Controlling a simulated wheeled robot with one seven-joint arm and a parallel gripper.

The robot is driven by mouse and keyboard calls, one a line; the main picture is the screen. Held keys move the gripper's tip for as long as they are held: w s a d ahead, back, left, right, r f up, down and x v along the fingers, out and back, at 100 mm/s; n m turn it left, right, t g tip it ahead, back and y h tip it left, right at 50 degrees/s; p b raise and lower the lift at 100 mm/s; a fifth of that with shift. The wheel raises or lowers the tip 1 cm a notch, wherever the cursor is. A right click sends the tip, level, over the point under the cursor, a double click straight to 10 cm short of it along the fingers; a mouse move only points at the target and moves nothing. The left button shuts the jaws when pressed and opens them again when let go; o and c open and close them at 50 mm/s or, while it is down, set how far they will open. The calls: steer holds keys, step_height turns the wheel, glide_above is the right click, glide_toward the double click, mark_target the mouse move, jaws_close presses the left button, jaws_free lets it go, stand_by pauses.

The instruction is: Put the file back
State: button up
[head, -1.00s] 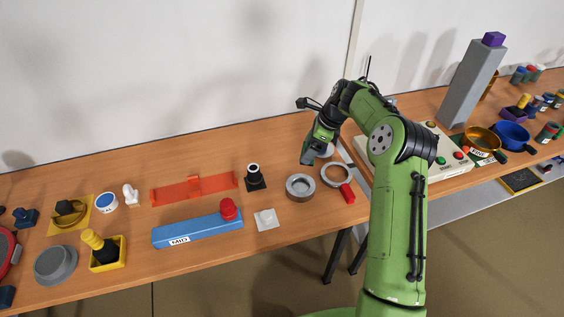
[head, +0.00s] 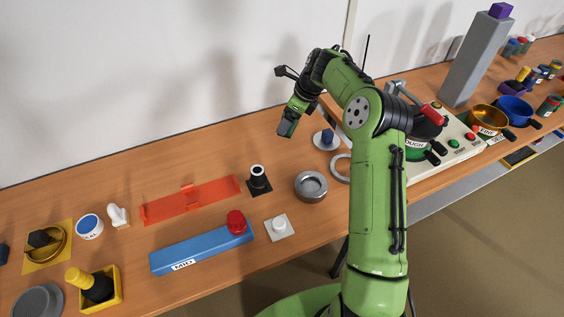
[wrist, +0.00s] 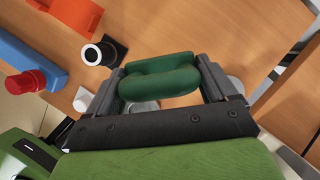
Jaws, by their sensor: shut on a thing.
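My gripper (head: 288,125) is raised above the back of the table, left of my upper arm. In the wrist view its jaws (wrist: 160,82) are shut on a dark green rounded piece (wrist: 160,84) with a groove across it. I cannot tell whether this piece is part of the file; nothing else in view is clearly a file. An orange-red long holder (head: 160,210) with a small raised clip lies empty on the table. A blue block (head: 205,251) labelled MID, with a red knob (head: 236,222), lies in front of it.
A black-and-white cylinder on a dark base (head: 258,180), a grey metal ring (head: 311,186) and a white disc with a blue knob (head: 326,139) stand near the gripper. Bare table (head: 215,150) lies behind the holder.

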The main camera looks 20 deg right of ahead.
steer(key=f+b, duration=0.2)
steer(key=f, duration=0.1)
steer(key=f+b, duration=0.2)
steer(key=shift+w+a, duration=0.15)
steer(key=shift+w, duration=0.1)
step_height(320, 180, down, 10)
steer(key=b, duration=0.2)
steer(key=shift+b, duration=0.4)
steer(key=shift+f, duration=0.1)
steer(key=o, duration=1.2)
steer(key=shift+c, duration=0.2)
steer(key=p+v, duration=0.3)
steer(key=v, duration=0.9)
steer(key=s+a+r+n+h, duration=0.4)
steer(key=s+a+r+n, duration=0.4)
steer(key=s+r+n, duration=0.5)
steer(key=s+a+n+t, duration=0.1)
steer(key=s+n+t, duration=0.1)
steer(key=s+n, duration=1)
steer(key=s, duration=1.1)
steer(key=shift+s+a+n+t, duration=0.4)
